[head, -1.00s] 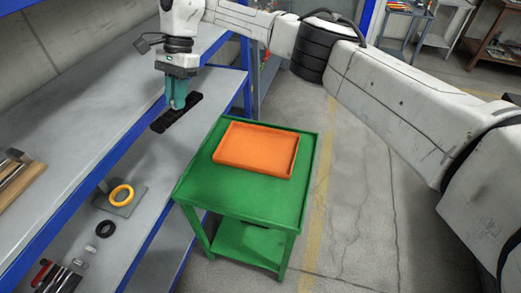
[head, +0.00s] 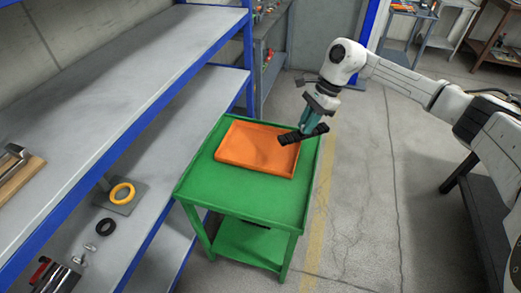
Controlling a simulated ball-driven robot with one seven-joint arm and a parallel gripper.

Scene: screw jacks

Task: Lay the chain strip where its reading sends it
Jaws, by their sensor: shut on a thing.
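The chain strip (head: 292,138) is a short black bar. My gripper (head: 306,127) is shut on it and holds it above the right rim of the orange tray (head: 228,157). The strip lies roughly level and points left to right, with its left part over the tray. The tray is empty and sits on the green cart (head: 240,198). The strip looks raised above the tray, but the exact gap cannot be told. No reading or marking on the strip can be made out.
A blue-edged grey shelf (head: 110,65) stands at the left. On its lower level are a yellow ring (head: 122,193) on a grey stand and a black ring (head: 106,227). Clear floor (head: 370,220) lies right of the cart.

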